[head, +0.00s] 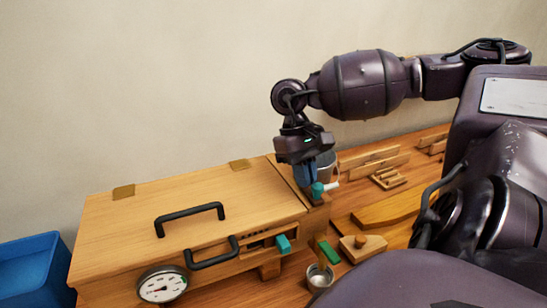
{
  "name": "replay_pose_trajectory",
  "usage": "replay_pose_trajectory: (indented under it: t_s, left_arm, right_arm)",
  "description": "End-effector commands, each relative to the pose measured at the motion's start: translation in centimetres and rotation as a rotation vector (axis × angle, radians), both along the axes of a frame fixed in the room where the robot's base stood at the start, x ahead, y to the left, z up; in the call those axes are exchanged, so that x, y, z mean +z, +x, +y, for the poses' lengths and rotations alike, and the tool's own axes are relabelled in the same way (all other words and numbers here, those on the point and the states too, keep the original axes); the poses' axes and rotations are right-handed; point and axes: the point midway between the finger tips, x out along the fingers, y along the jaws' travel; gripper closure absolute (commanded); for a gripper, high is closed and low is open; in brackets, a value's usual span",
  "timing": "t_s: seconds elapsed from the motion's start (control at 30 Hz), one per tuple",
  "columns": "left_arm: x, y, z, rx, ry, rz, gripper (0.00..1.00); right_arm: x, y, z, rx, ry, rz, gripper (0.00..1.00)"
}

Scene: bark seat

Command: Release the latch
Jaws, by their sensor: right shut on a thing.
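A wooden box (130,215) with a black handle (190,219) on its closed lid stands at the left. On its front are a second black handle (212,254), a round dial gauge (163,285) and a teal block (283,243) beside a dark slot. My right gripper (311,181) points down at the box's right end, shut on a teal piece (318,190) with a pale stub. The fingers partly hide this piece. I cannot tell which teal part is the latch. My left gripper is not in view.
A grey cup (327,164) is behind my right gripper. A metal cup (320,277), a green block (329,252) and a knobbed wooden piece (362,247) lie in front. Wooden pieces (388,178) lie at the back right. A blue bin (32,268) is at far left.

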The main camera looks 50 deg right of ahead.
Motion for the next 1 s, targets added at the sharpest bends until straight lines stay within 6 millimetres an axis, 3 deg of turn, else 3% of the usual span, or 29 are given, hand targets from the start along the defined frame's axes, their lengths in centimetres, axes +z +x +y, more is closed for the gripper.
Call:
replay_pose_trajectory:
  t_s: [0.17,0.37,0.8,1.0]
  left_arm:
    - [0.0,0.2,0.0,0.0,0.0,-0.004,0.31]
    - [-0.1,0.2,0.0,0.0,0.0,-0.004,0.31]
    - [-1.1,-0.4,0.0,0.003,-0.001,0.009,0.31]
    - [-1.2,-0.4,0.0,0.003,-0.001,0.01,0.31]
  right_arm:
    - [-0.7,-0.6,0.3,0.003,0.012,0.023,1.0]
    - [0.2,-0.1,0.2,0.003,0.011,0.019,1.0]
    - [7.6,3.1,-0.7,0.003,0.005,0.002,1.0]
    - [9.4,3.9,-0.9,0.001,0.003,0.001,1.0]
